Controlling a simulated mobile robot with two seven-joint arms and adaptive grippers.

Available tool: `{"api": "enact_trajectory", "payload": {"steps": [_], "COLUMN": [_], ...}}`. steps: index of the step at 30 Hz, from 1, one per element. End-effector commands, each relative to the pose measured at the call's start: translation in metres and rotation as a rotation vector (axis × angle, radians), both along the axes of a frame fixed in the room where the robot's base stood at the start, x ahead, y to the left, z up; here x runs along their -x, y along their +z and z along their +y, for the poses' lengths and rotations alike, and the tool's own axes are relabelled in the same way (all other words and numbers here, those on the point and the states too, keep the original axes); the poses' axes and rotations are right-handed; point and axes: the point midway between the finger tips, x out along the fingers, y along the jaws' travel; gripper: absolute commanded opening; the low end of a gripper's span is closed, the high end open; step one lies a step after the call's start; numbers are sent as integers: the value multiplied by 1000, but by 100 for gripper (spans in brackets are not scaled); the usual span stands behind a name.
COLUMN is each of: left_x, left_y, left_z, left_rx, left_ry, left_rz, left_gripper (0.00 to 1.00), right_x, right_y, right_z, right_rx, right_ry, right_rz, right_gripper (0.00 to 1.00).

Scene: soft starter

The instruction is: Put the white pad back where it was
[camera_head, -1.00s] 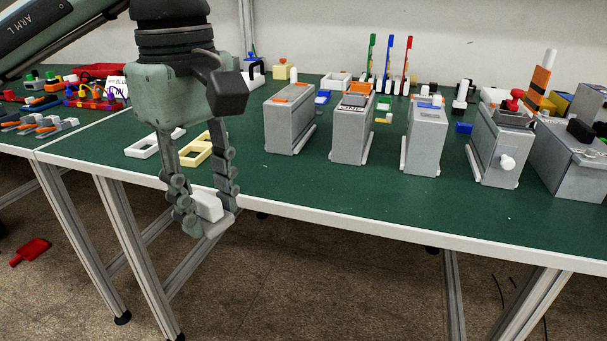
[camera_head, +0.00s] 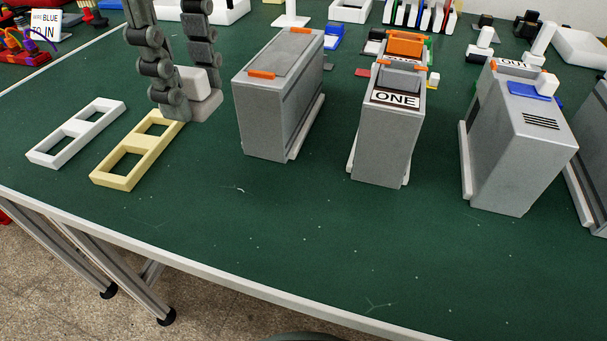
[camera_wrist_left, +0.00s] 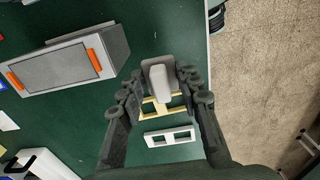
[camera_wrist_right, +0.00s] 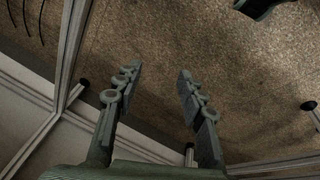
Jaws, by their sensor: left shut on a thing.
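The white pad (camera_head: 194,80) is a small white block with a light grey lower part. My left gripper (camera_head: 185,93) is shut on it. In the head view the pad overlaps the far end of the yellow two-window frame (camera_head: 113,178). I cannot tell its exact height above the table.
A white two-window frame (camera_head: 45,157) lies left of the yellow one. A grey box with orange strips (camera_head: 265,120) stands right of the pad. A box marked ONE (camera_head: 385,145) and another grey box (camera_head: 515,160) stand farther right. The green table's front strip (camera_head: 250,225) is clear.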

Motion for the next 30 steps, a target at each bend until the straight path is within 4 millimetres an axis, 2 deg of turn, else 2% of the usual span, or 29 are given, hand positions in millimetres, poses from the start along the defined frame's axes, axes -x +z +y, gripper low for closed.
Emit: {"api": "enact_trajectory", "payload": {"steps": [5, 11, 18, 23, 30], "left_x": [10, 32, 51, 55, 55], "left_y": [-14, -38, -64, -73, -105], "left_z": [-18, -58, -96, -103, -103], "left_rx": [-1, -3, -1, 0, 0], "left_ry": [-9, -10, -5, -1, -1], "left_rz": [3, 1, 1, 1, 3], "left_gripper": [6, 6, 6, 6, 6], "right_x": [6, 9, 11, 11, 7], "right_y": [-3, 1, -19, -24, -26], "right_z": [0, 1, 6, 8, 7], "right_rx": [1, -1, -16, -22, -24], "right_ry": [-1, 1, 1, 2, 1], "right_rz": [13, 17, 27, 26, 17], "right_gripper": [40, 40, 40, 40, 40]}}
